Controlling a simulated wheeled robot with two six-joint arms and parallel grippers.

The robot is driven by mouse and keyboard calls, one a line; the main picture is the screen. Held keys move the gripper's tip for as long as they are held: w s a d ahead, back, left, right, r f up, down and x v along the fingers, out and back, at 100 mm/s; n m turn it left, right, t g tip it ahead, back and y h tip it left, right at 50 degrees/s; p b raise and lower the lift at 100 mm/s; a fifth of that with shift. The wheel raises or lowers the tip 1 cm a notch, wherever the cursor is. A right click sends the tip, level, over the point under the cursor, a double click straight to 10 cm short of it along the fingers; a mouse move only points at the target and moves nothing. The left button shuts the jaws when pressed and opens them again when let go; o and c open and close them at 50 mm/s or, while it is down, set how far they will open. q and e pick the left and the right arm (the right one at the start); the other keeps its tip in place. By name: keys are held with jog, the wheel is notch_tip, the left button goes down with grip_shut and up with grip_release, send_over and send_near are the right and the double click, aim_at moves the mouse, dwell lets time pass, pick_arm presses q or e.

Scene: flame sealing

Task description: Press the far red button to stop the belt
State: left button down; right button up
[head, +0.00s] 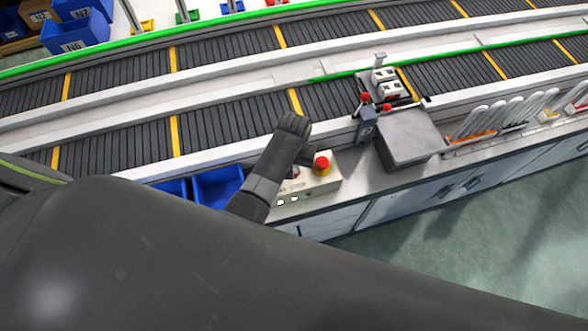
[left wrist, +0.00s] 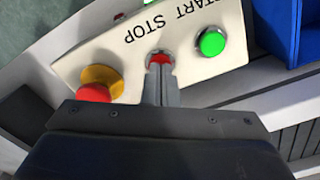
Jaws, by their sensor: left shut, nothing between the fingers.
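A cream control panel (head: 326,182) marked START and STOP sits at the counter edge below the belt. In the left wrist view it (left wrist: 133,58) carries a green button (left wrist: 211,41), a small red button (left wrist: 159,57) by the word STOP, and a red mushroom button (left wrist: 94,93) on a yellow base. The mushroom button also shows in the head view (head: 321,164). My left gripper (left wrist: 160,75) is shut and empty, its fingertips over the lower part of the small red button. I cannot tell whether they touch it. My right gripper is out of view.
The dark ribbed belt (head: 225,118) with yellow stripes runs behind the panel. Blue bins (head: 216,187) are left of the panel. A sealing device (head: 388,85) and a grey metal plate (head: 410,133) stand to the right. My dark arm covers the foreground.

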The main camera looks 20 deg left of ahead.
pick_arm(q)
jog(key=shift+f, duration=0.3)
notch_tip(320, 180, up, 3)
jog(key=p, duration=0.2)
jog(key=shift+r+p, duration=0.15)
jog(key=shift+p, duration=0.2)
jog(key=shift+r, duration=0.25)
notch_tip(320, 180, up, 4)
jog(key=shift+r, duration=0.15)
dwell(0.5)
